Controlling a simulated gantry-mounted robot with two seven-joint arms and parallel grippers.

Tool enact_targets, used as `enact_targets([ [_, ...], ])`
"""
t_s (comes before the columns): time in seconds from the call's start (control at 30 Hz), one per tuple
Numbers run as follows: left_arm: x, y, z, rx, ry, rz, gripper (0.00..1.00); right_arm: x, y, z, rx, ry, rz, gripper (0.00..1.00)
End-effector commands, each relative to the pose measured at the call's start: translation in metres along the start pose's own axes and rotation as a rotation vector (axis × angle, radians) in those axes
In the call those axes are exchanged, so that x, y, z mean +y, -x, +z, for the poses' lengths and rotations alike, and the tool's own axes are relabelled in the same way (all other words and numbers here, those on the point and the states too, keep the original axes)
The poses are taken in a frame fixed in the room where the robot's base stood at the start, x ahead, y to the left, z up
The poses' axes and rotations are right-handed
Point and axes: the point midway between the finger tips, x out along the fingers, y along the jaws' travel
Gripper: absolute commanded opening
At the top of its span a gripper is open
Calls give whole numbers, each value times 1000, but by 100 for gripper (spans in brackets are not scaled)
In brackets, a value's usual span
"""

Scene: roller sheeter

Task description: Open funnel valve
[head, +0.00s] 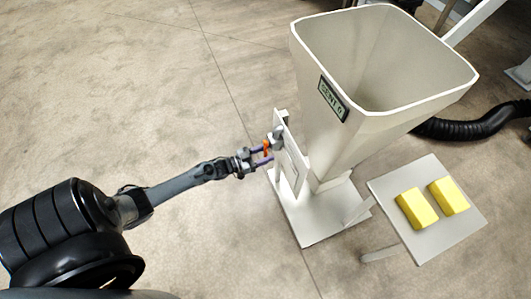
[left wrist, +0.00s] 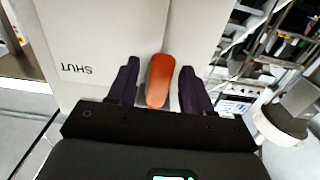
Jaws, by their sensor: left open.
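The funnel (head: 330,125) is a large cream hopper with a square mouth, standing on a base plate in the head view. Its orange valve handle (head: 266,147) sticks out at the lower left side, beside a pale panel. In the left wrist view the handle (left wrist: 160,80) stands between the two dark fingers of my left gripper (left wrist: 160,88), with a gap on each side. My left gripper (head: 258,158) is open around the handle. The word SHUT shows on the panel (left wrist: 100,45), left of the handle. My right gripper is not in view.
A small pale table (head: 440,240) with two yellow blocks (head: 417,208) (head: 449,195) stands right of the funnel. A black corrugated hose (head: 475,125) runs behind it. The floor (head: 150,90) to the left is clear.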

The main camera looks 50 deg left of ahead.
Motion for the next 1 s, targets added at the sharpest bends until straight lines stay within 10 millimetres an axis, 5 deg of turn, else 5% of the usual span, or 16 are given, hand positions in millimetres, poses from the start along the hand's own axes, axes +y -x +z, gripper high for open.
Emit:
enact_targets([
  [0.6,-1,91,-2,-3,-3,-2,50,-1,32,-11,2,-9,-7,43],
  [1.0,-1,104,-1,0,-3,-1,50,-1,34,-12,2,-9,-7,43],
])
